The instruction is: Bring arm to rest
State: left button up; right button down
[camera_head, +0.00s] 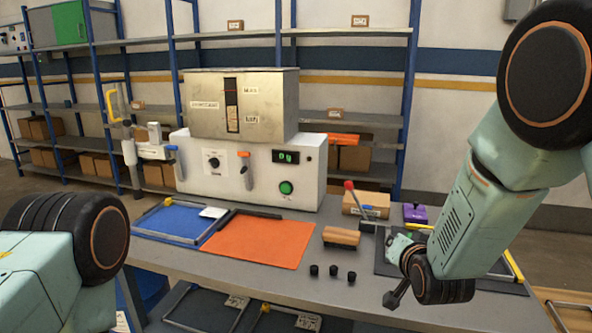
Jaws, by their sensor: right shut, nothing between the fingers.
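My right arm comes in from the upper right and bends down over the right end of the grey table (310,284). Its right gripper (391,300) is a small dark shape near the table's front edge, shut and empty, right of several small black knobs. My left arm shows only as links at the lower left, and its gripper is out of the picture. The washer (250,170), a white base with a metal box on top, stands at the back of the table.
An orange mat (258,240) and a blue mat (176,222) lie on the table. A wooden brush-like block (341,237), a cardboard box (366,203) and a purple item (415,213) are near the right arm. Shelves with boxes stand behind. The table's front edge is clear at centre.

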jog(key=s+d+f+n+g+b, duration=0.2)
jog(key=s+f+n+g, duration=0.4)
jog(key=s+f, duration=1.5)
jog(key=s+f+g+b, duration=0.1)
jog(key=s+f+g, duration=0.3)
jog(key=s, duration=0.8)
jog(key=s+f+g, duration=0.3)
jog(key=s+f, duration=0.3)
jog(key=s, duration=0.6)
jog(key=shift+s+a+f+g+b, duration=0.15)
jog(key=shift+s+f+g+b, duration=0.05)
jog(key=shift+f+g+b, duration=0.2)
jog(key=shift+s+r, duration=0.1)
jog(key=c, duration=2.1)
grip_release()
